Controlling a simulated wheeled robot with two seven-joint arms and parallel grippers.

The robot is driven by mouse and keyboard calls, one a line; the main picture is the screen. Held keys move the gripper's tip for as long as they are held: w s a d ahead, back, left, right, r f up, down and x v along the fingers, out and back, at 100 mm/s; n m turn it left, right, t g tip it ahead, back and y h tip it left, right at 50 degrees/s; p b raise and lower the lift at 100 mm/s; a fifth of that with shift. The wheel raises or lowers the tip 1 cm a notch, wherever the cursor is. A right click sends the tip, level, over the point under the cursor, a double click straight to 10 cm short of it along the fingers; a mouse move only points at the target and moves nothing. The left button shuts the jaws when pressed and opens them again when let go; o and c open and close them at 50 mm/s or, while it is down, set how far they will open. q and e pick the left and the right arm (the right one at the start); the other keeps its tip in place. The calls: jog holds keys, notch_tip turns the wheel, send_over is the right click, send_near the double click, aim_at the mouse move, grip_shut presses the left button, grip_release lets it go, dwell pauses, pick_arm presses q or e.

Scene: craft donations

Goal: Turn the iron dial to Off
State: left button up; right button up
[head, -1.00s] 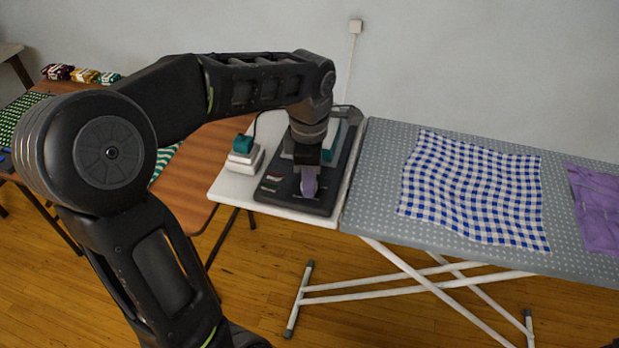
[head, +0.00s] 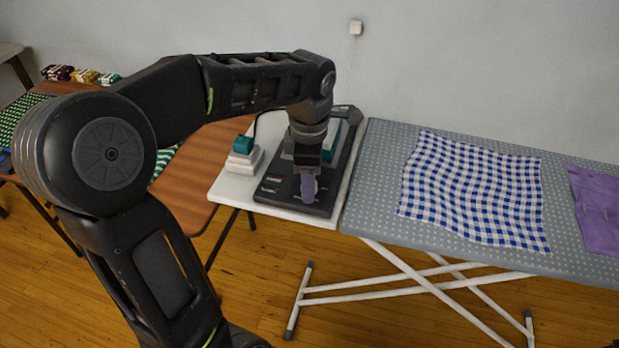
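The ironing unit has a black base (head: 347,158) on a white side board, and the iron (head: 331,140) on it shows teal and grey parts. My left gripper (head: 308,176) reaches down over the front of the base, and its wrist hides much of the iron. My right gripper is not in view.
A white and teal stacked item (head: 243,152) stands left of the base. The grey dotted ironing board (head: 375,190) is on the right, with a blue checked cloth (head: 475,190) and a purple cloth (head: 598,210). A wooden table (head: 190,180) is on the left.

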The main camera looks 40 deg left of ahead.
pick_arm(q)
jog(key=r, duration=0.7)
jog(key=shift+s+d+r, duration=0.15)
jog(key=shift+s+r, duration=0.05)
jog(key=shift+r, duration=0.15)
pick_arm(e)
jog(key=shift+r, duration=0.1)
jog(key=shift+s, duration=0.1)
